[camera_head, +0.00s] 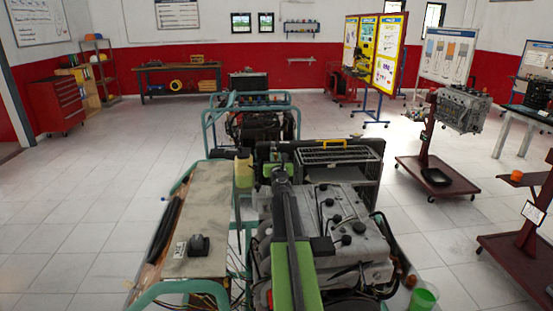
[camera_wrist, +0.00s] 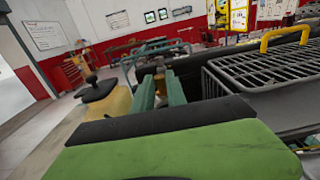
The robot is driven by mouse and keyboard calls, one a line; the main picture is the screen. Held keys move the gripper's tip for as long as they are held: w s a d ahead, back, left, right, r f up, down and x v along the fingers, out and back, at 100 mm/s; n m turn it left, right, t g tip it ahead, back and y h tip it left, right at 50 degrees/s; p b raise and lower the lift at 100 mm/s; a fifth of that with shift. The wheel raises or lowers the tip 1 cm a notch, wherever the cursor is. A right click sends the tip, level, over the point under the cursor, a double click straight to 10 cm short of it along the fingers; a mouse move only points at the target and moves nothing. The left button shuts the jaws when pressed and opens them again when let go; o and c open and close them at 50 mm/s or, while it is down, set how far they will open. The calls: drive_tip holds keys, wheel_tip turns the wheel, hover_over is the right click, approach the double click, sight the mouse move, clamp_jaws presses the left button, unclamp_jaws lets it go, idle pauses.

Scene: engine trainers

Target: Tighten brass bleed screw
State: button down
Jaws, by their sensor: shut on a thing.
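My gripper (camera_wrist: 160,88) shows in the wrist view with its two green fingers reaching away past the black edge of its body. A small brass-coloured piece, the bleed screw (camera_wrist: 160,80), sits between the fingertips, and the gripper is shut on it. Only part of the screw shows; its lower end and seat are hidden. In the head view my arm reaches forward over the engine, and my gripper (camera_head: 279,167) is at its far end, close to the radiator. The screw cannot be made out there.
A yellowish tank (camera_wrist: 108,103) with a black cap stands just left of my gripper. A black grille with a yellow handle (camera_wrist: 284,40) is close on the right. The grey engine (camera_head: 345,225) lies right of my arm; a bench top (camera_head: 205,205) is left. The left floor is clear.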

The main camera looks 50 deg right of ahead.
idle(0.3)
drive_tip(key=c, duration=1.3)
unclamp_jaws()
drive_tip(key=shift+d, duration=0.1)
drive_tip(key=shift+c, duration=0.2)
